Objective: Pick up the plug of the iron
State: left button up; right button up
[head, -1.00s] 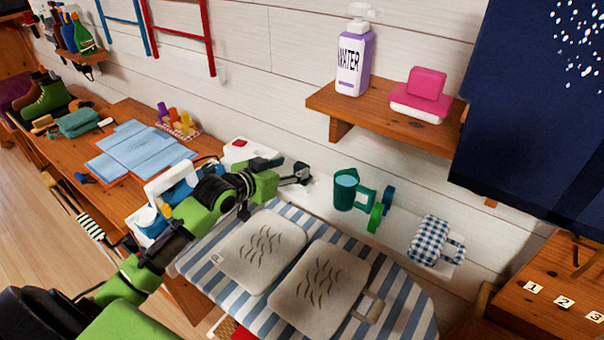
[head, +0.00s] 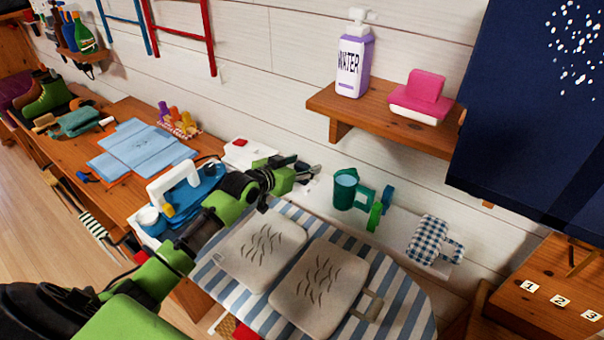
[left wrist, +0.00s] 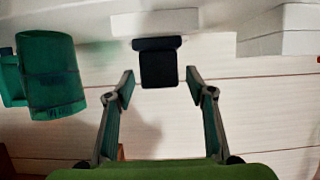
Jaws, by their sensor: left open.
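The iron (head: 186,190), blue and white, stands at the left end of the striped ironing board (head: 412,300). My left gripper (head: 302,172) is beyond the board, near the wall and left of a teal mug (head: 345,190). It is open in the left wrist view (left wrist: 160,77). A black block that looks like the plug (left wrist: 159,66) shows between its fingertips, with a visible gap on either side. I cannot tell how far ahead of the fingertips it is. In the head view the plug cannot be made out clearly beside the gripper.
A white box with a red top piece (head: 236,152) stands left of my gripper. The mug also shows in the left wrist view (left wrist: 52,75). Two grey pads (head: 320,285) lie on the board.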

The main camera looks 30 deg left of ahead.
pick_arm(q)
jog(key=c, duration=1.2)
jog(key=shift+r, duration=0.1)
